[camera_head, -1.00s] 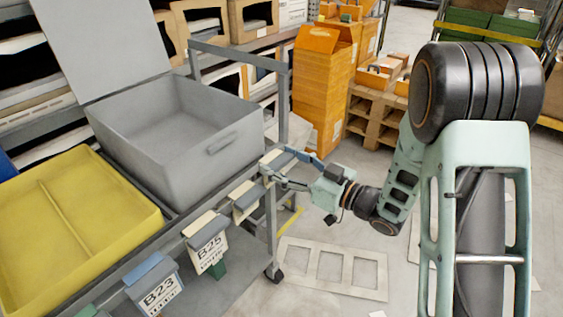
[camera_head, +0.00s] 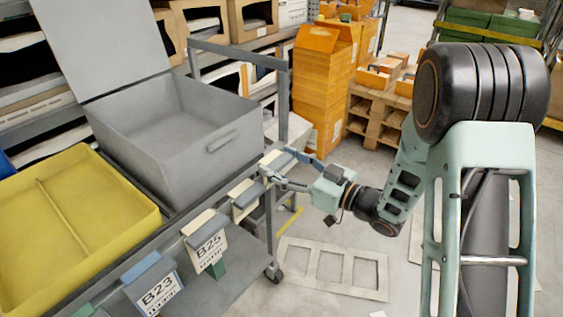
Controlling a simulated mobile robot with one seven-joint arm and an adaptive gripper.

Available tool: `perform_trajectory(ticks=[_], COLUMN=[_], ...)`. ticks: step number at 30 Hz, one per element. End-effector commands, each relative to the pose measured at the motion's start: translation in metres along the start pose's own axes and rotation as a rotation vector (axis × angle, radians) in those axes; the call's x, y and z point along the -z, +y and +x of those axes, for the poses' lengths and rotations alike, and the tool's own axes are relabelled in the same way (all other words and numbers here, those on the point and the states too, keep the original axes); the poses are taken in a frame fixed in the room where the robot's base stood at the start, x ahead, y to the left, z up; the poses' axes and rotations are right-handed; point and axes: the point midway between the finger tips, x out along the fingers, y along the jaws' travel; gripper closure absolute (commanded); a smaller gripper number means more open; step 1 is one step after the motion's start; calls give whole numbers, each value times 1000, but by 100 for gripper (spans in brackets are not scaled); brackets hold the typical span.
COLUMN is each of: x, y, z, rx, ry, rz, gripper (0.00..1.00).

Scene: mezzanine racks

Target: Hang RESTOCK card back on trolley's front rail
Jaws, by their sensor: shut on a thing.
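My gripper (camera_head: 272,172) is at the right end of the trolley's front rail (camera_head: 172,244), by the corner post. It is shut on a small cream-and-grey piece (camera_head: 277,158), which looks like the RESTOCK card's clip end; no lettering on it can be read. A similar cream-and-grey clip (camera_head: 243,197) sits on the rail just left of my gripper. Further left hang the B25 card (camera_head: 210,246) and the B23 card (camera_head: 157,292). I cannot tell whether the held piece touches the rail.
A grey open bin (camera_head: 178,148) and a yellow tray (camera_head: 75,225) stand on the trolley. Orange stacked boxes (camera_head: 320,90) and a wooden pallet (camera_head: 375,122) are behind. A pale slotted frame (camera_head: 333,268) lies on the floor under my arm.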

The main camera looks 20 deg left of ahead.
Motion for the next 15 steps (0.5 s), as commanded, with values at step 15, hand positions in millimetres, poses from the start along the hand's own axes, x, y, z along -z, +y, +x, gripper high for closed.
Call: perform_trajectory(ticks=[15], x=[-17], y=[0], z=[0], rx=[0], ry=[0], rz=[0], gripper=[59])
